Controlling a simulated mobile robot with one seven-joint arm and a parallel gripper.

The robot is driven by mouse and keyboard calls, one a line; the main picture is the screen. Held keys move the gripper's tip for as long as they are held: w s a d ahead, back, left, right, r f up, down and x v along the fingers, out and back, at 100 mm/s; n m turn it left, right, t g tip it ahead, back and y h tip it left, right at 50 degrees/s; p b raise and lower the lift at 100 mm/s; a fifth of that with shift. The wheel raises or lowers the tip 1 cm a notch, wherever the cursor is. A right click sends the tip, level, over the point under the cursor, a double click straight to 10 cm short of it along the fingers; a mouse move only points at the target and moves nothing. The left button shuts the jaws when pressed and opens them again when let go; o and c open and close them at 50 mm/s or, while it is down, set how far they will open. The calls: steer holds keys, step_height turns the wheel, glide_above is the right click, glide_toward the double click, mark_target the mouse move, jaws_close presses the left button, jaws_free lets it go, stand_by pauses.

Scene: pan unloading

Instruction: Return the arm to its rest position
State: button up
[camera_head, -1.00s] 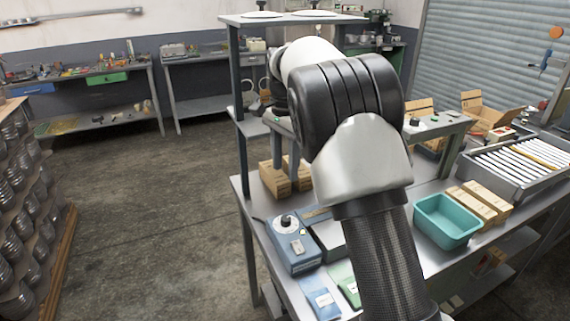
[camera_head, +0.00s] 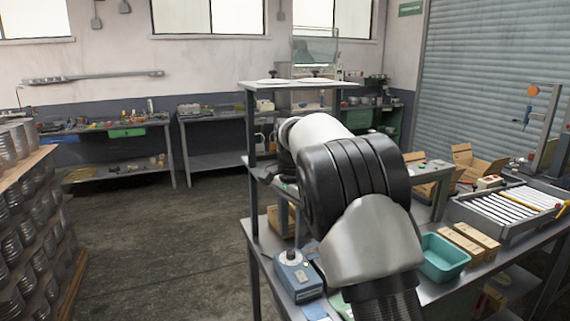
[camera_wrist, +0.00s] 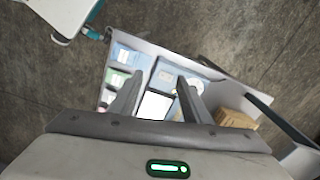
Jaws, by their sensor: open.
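My arm (camera_head: 355,190) stands bent in front of the workbench in the head view and hides part of it. My gripper (camera_wrist: 158,98) shows in the wrist view, with its two fingers apart and nothing between them. It points down over the workbench, where a blue device (camera_wrist: 165,76) and cards lie below the fingers. The gripper itself is hidden behind the arm in the head view.
A raised shelf (camera_head: 290,83) stands behind. A rack of cans (camera_head: 40,220) is at left. Floor (camera_head: 170,240) between is clear.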

steer(key=s+d+r+n+t+y, duration=0.1)
steer(key=s+d+r+n, duration=0.1)
steer(key=s+d+r, duration=0.35)
steer(key=s+d+r+n+t, duration=0.2)
steer(key=s+d+r+n, duration=0.1)
steer(key=s+r, duration=0.5)
steer(key=s+d+f+n+t, duration=0.1)
steer(key=s+d+f+n, duration=0.1)
steer(key=s, duration=0.8)
steer(key=s+d+f+n+t+h+p, duration=0.1)
steer(key=s+f+n, duration=0.2)
steer(key=s, duration=0.6)
steer(key=shift+s+d+f+n+t, duration=0.2)
steer(key=shift+s+d+n+t, duration=0.1)
steer(key=shift+s+d, duration=0.1)
